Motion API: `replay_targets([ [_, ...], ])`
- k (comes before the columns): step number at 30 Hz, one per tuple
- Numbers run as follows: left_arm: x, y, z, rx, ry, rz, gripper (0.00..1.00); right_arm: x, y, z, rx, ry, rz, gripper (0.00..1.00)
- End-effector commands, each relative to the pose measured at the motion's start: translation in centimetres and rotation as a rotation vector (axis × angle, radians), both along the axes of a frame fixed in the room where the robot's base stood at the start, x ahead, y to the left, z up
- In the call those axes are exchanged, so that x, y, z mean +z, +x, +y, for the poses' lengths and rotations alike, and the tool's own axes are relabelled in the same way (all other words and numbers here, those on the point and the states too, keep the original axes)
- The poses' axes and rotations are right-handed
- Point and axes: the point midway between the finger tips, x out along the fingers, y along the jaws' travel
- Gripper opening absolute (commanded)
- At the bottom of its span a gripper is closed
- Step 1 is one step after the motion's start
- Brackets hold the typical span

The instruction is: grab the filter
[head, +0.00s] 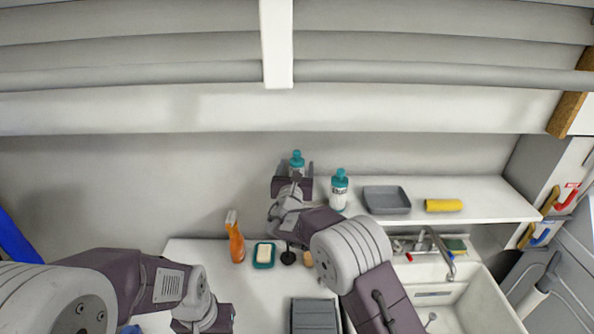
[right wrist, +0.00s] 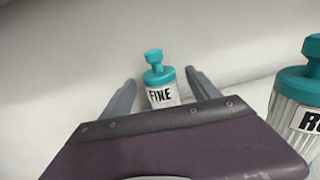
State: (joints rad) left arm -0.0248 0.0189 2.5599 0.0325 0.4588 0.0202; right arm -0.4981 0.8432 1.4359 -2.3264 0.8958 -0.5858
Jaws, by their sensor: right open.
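A bottle with a teal cap and a white label starting "FIXE" stands upright on the white shelf; it shows in the head view (head: 297,159) and the right wrist view (right wrist: 162,94). Nothing in view is clearly marked as a filter. My right gripper (head: 296,168) is open, with its fingers (right wrist: 161,92) on either side of this bottle in the right wrist view. The bottle's lower part is hidden behind the gripper body, and I cannot tell whether the fingers touch it. My left gripper (head: 208,320) is low at the left, its fingers not clear.
A second teal-capped bottle (head: 339,190) stands close to the right. Further along the shelf are a grey tray (head: 387,200) and a yellow roll (head: 443,205). Below are an orange spray bottle (head: 235,240), a soap dish (head: 264,265) and a sink (head: 475,300).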

Motion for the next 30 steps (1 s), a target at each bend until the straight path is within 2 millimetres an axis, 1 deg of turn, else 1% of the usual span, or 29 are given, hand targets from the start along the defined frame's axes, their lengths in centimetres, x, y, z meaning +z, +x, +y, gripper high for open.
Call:
replay_targets([
  [5, -0.1, 0.0, 0.0, 0.000, 0.000, 0.000, 0.36, -0.1, 0.0, 0.0, 0.000, 0.000, 0.000, 0.70],
  [6, -0.1, 0.0, 0.0, 0.000, 0.000, 0.000, 0.36, -0.1, 0.0, 0.0, 0.000, 0.000, 0.000, 0.59],
  [8, -0.1, 0.0, 0.0, 0.000, 0.000, 0.000, 0.36, -0.1, 0.0, 0.0, 0.000, 0.000, 0.000, 0.43],
  [9, -0.1, 0.0, 0.0, 0.000, 0.000, 0.000, 0.36, -0.1, 0.0, 0.0, 0.000, 0.000, 0.000, 0.31],
  [11, -0.1, 0.0, 0.0, 0.000, 0.000, 0.000, 0.36, -0.1, 0.0, 0.0, 0.000, 0.000, 0.000, 0.15],
  [12, -0.1, 0.0, 0.0, 0.000, 0.000, 0.000, 0.36, -0.1, 0.0, 0.0, 0.000, 0.000, 0.000, 0.04],
  [13, -0.1, 0.0, 0.0, 0.000, 0.000, 0.000, 0.36, -0.1, 0.0, 0.0, 0.000, 0.000, 0.000, 0.00],
  [20, -0.1, 0.0, 0.0, 0.000, 0.000, 0.000, 0.36, 0.3, 0.0, 0.0, 0.000, 0.001, -0.002, 0.00],
  [23, -0.3, 0.0, 0.0, 0.000, 0.000, 0.000, 0.36, 1.8, 0.0, 0.0, 0.000, 0.004, -0.004, 0.00],
  [27, -0.5, 0.0, 0.0, 0.000, 0.000, 0.000, 0.36, 5.5, 0.0, 0.0, 0.001, 0.005, -0.007, 0.00],
  [30, -0.5, 0.0, 0.0, 0.000, 0.000, 0.000, 0.36, 7.7, 0.0, 0.0, 0.000, 0.004, -0.006, 0.00],
])
